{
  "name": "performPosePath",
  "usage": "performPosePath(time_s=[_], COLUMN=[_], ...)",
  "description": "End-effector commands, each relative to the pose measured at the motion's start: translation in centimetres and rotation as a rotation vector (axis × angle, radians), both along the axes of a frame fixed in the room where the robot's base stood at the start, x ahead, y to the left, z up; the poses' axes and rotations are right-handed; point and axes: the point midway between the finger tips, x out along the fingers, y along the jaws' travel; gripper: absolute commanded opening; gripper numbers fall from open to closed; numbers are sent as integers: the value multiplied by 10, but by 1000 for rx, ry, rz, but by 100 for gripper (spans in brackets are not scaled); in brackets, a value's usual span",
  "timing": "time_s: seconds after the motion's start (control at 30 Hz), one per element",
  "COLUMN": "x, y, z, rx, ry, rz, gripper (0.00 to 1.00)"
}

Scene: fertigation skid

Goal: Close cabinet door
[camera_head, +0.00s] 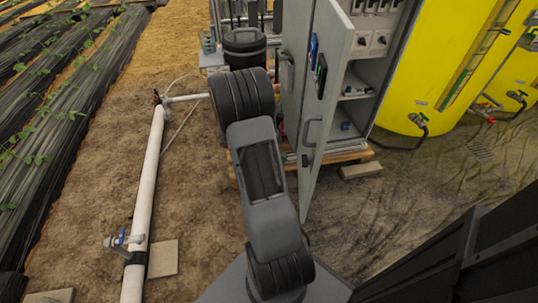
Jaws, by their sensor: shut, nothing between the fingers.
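The grey cabinet (381,69) stands right of centre, with its inside showing shelves and breaker-like modules. Its door (337,72) stands open, swung out towards me and seen nearly edge-on. The door carries a bar handle (309,131) near its free edge and small dark panels higher up. My arm reaches forward to the left of the door, with a visible gap between them at the lower part. My gripper does not show; the arm may hide it.
Yellow tanks (433,65) with valves stand right of the cabinet. A wooden pallet (352,155) lies under it. A white pipe (148,188) with a blue-handled valve runs along the ground at left. A black bucket-like container (245,48) stands behind my arm. Bare ground lies right of the door.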

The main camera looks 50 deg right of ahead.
Motion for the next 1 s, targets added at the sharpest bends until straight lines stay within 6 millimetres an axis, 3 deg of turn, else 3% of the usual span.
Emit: performPosePath(time_s=[0.07, 0.4, 1.0], x=[-10, -35, -37], y=[-7, -28, -30], z=[-9, -6, -5], rx=[2, 0, 0], ry=[1, -1, -1], rz=[-3, 0, 10], gripper=[0, 0, 0])
